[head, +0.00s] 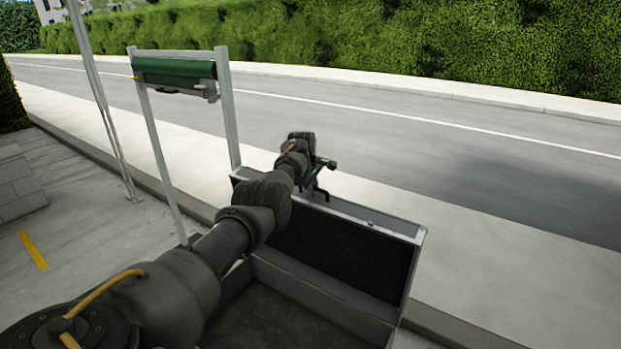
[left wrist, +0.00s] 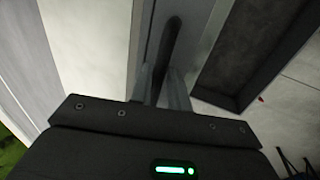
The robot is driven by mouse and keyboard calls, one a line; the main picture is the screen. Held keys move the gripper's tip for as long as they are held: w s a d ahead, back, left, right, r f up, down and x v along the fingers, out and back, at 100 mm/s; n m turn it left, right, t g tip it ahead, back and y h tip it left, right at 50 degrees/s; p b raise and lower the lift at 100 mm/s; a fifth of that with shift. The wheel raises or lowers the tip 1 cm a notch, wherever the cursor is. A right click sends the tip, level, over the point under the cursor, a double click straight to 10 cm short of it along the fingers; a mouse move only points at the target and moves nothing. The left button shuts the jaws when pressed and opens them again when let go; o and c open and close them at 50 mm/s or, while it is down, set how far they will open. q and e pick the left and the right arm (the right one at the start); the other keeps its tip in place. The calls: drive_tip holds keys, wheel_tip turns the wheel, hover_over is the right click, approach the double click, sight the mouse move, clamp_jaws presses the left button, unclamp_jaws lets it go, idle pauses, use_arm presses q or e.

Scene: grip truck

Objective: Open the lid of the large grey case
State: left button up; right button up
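The large grey case (head: 262,265) is at the bottom middle of the head view, with a dark interior. Its lid (head: 345,243) stands raised, dark inner face showing, pale metal rim around it. My left arm reaches across the open case to the lid's upper edge. My left gripper (head: 320,180) is at that edge, partly hidden by the wrist. In the left wrist view, the fingers of the gripper (left wrist: 161,82) lie close on both sides of a dark bar-like handle (left wrist: 172,38) and look shut on it. My right gripper is not in view.
A metal frame with a green roll (head: 175,72) stands left of the case, close to my left arm. A thin pole (head: 97,90) stands further left. Beyond the lid are a pale sidewalk (head: 500,240), a road (head: 430,135) and a hedge (head: 400,40). The space above the lid is clear.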

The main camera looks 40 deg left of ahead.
use_arm(q)
drive_tip(key=shift+s+r, duration=0.1)
drive_tip(key=shift+r, duration=0.4)
drive_tip(key=b+v, duration=0.1)
drive_tip(key=v, duration=0.8)
drive_tip(key=shift+d, duration=0.15)
